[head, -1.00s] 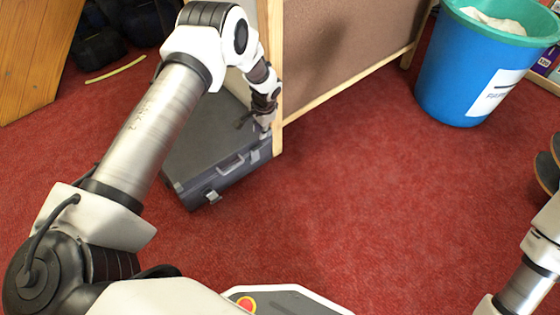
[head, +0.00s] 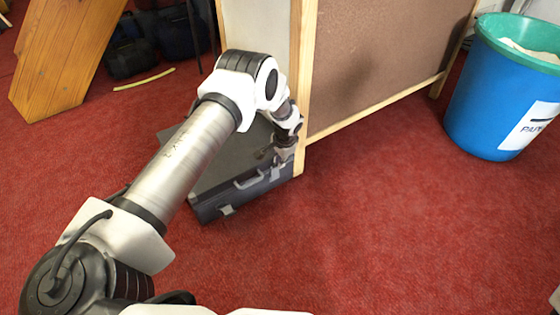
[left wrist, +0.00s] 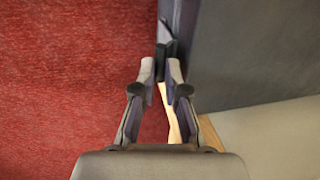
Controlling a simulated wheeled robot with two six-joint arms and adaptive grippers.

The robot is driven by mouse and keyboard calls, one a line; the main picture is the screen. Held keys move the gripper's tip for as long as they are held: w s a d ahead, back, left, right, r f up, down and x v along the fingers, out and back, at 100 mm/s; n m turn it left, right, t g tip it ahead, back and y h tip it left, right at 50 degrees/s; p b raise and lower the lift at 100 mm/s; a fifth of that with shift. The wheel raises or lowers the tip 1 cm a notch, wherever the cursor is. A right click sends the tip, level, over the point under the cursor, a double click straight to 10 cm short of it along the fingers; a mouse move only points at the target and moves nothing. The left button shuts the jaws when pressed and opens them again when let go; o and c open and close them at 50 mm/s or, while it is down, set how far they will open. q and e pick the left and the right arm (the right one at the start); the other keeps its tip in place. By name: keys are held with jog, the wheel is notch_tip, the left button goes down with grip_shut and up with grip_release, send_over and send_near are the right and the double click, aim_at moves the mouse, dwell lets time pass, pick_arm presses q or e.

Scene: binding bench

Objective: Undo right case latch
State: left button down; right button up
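The dark grey case (head: 215,158) lies on the red carpet, partly behind my left arm. Its handle (head: 249,180) and left latch (head: 226,210) show on the front face. My left gripper (head: 280,160) is at the case's right front end, where it hides the right latch. In the left wrist view the fingertips (left wrist: 161,68) are a narrow gap apart at the edge of the case (left wrist: 255,50). A dark part lies just beyond the tips. I cannot tell whether the fingers grip anything. My right gripper is out of view.
A brown board with a wooden frame (head: 302,90) stands close to the case's right end. A blue bin (head: 480,105) is at the right. A wooden panel (head: 65,60) and dark bags (head: 130,58) are at the back left. Carpet in front is clear.

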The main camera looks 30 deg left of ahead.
pick_arm(q)
jog(key=shift+d, duration=0.1)
jog(key=d+p, duration=0.1)
jog(key=s+d+f+p, duration=0.1)
jog(key=d+p, duration=0.1)
jog(key=d, duration=0.1)
jog(key=shift+s+f, duration=0.35)
jog(key=shift+s, duration=0.05)
jog(key=c, duration=1.5)
grip_release()
jog(key=shift+f, duration=0.1)
jog(key=shift+a, duration=0.1)
